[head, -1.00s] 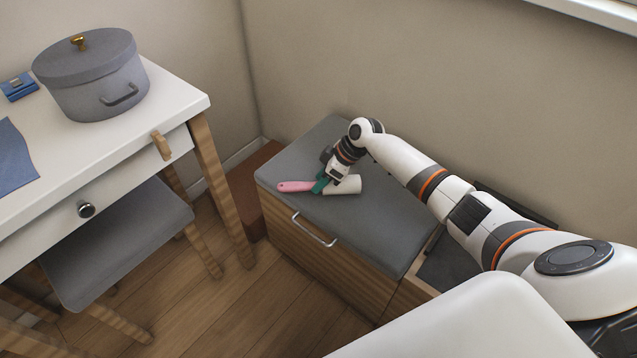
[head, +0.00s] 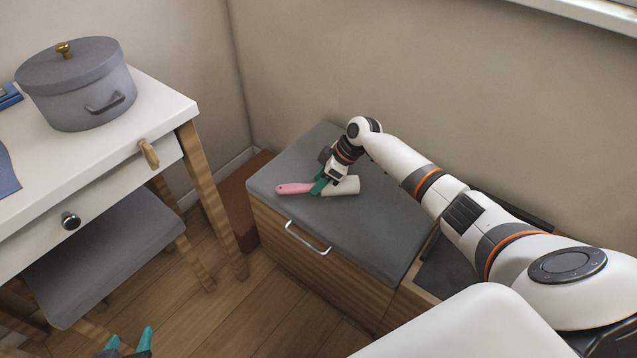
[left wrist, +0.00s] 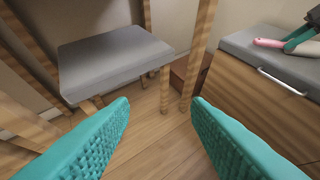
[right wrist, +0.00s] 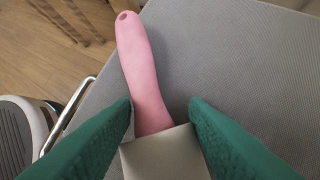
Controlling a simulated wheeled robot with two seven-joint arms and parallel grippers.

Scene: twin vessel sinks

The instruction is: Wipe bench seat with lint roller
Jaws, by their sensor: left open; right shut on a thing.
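The bench seat (head: 355,227) is a grey padded top on a wooden cabinet with a metal handle. The lint roller lies across the seat, with a pink handle (head: 294,188) to the left and a pale roller head (head: 346,186) to the right. My right gripper (head: 319,187) is shut on the lint roller, near where handle and head meet. In the right wrist view the pink handle (right wrist: 143,70) points away over the grey seat, and the pale head (right wrist: 165,155) sits between the fingers. My left gripper (head: 130,342) is open and empty, low over the floor at the bottom left.
A white table (head: 150,100) with a grey lidded pot (head: 75,85) stands at the left. A grey stool (head: 105,255) is under it, near my left gripper. A wall borders the bench behind. Wooden floor (head: 230,315) between stool and bench is clear.

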